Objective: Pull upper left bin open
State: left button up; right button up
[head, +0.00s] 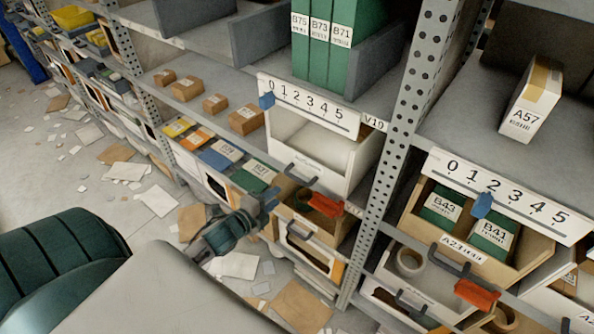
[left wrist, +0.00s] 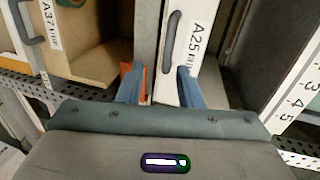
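The upper left bin (head: 318,176) is white, with a grey handle, under a 0-to-5 scale plate (head: 310,105) whose blue pointer (head: 267,100) stands at 0. Part of its empty inside shows. My left gripper (head: 272,197) is low and left of its front in the head view. In the left wrist view my left gripper (left wrist: 160,88) has its two blue fingers apart, with a white front marked A25 (left wrist: 180,60) showing between and beyond them. I cannot tell whether they touch it. The front's grey handle (left wrist: 173,35) lies above the fingertips. My right gripper is not in view.
A wooden bin with an orange handle (head: 325,205) is under the white bin. Right of the perforated post (head: 395,140), a bin holding green boxes (head: 442,205) sits under another scale plate. Green binders (head: 325,50) stand above. Papers litter the floor (head: 110,190) at left.

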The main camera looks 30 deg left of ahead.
aim_at(295, 180)
pick_arm(q)
jog(key=x, duration=0.3)
jog(key=r+b+x, duration=0.1)
jog(key=x, duration=0.3)
jog(key=b+x, duration=0.1)
jog(key=x, duration=0.2)
jog(key=shift+w+d, duration=0.25)
jog(key=shift+w, duration=0.3)
grip_shut()
